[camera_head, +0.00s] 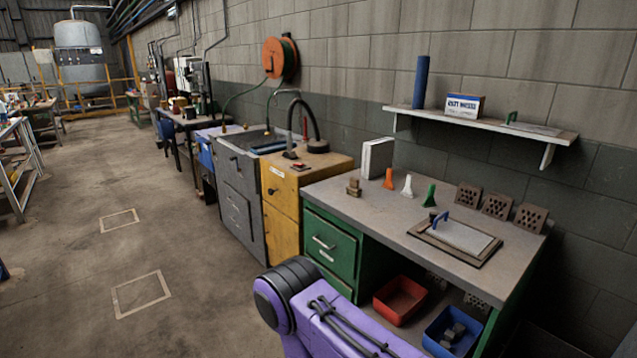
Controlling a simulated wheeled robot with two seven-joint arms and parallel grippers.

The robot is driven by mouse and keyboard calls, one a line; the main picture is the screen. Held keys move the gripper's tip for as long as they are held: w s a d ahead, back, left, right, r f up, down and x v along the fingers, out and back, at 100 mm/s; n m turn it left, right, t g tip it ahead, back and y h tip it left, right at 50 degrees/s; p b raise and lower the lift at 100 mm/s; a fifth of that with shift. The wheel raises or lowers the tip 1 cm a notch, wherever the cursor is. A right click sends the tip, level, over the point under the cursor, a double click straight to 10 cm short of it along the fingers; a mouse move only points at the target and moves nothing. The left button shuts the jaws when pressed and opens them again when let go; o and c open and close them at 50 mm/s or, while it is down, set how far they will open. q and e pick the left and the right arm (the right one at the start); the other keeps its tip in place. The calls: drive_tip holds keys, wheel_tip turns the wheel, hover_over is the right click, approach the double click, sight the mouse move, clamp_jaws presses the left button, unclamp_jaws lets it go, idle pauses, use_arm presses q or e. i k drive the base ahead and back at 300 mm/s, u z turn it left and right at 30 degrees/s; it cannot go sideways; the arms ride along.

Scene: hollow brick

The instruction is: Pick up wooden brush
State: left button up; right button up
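A small tan-brown wooden piece (354,187) stands at the left end of the grey workbench (365,213). It may be the wooden brush, but it is too small to make out bristles. No other thing in view is clearly a brush. Neither of my grippers shows. A purple link of my own arm is at the bottom middle, in front of the bench, with no fingers in view.
Orange (389,179), white (407,186) and green (430,195) nozzle-like pieces stand near the wooden piece. A flat board with a blue handle (440,217) and several hollow bricks (497,205) are further right. A red bin (400,300) sits below.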

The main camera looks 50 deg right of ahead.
sight(353, 190)
drive_tip(key=z, duration=0.2)
drive_tip(key=i, duration=1)
drive_tip(key=z, duration=1.35)
drive_tip(key=i, duration=0.8)
drive_tip(key=z, duration=0.85)
